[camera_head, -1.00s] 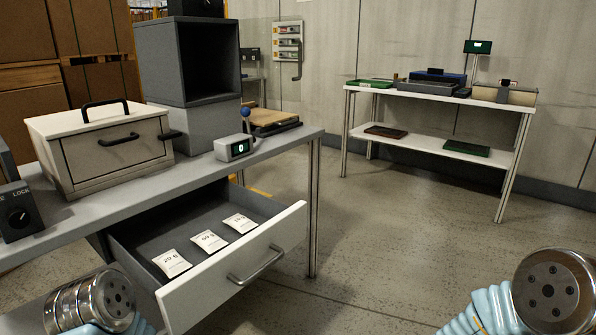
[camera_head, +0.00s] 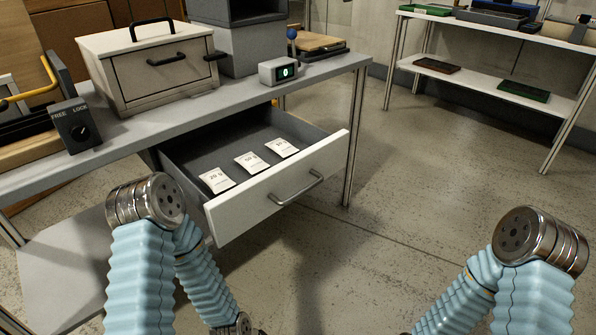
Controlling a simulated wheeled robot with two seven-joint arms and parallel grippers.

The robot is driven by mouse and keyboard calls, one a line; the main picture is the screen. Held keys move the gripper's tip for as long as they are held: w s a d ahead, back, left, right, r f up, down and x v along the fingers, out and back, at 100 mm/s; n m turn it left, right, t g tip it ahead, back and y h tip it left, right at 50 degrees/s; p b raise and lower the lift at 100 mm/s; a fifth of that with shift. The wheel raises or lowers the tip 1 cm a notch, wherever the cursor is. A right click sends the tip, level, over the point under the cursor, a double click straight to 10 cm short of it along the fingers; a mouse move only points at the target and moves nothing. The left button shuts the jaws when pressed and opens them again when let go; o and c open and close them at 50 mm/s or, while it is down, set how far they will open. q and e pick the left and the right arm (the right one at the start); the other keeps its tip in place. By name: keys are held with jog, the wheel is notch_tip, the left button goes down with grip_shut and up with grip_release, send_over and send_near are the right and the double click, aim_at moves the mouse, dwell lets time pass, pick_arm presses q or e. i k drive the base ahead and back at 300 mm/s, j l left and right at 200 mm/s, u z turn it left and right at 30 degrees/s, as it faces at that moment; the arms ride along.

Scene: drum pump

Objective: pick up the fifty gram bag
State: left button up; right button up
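The open drawer (camera_head: 290,191) under the workbench holds 3 small white bags lying in a row. The middle bag (camera_head: 252,162) has a label that appears to read 50 g. The left bag (camera_head: 217,181) appears to read 20 g. The right bag (camera_head: 283,148) has a label too small to read surely. Both of my arms show at the bottom of the head view, bent, with their elbows up. My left arm is in front of the drawer's left side, apart from the bags. Neither gripper shows; both are below the picture edge.
The workbench (camera_head: 120,137) carries a cream box with handles (camera_head: 150,68), a FREE/LOCK switch box (camera_head: 76,127), grey bins (camera_head: 232,50) and a small display reading 0 (camera_head: 279,72). The drawer front sticks out toward me. Floor at the right is clear up to a far shelf table (camera_head: 480,75).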

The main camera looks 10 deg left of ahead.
aim_at(252, 163)
jog(key=i+u, duration=0.55)
jog(key=u, duration=0.2)
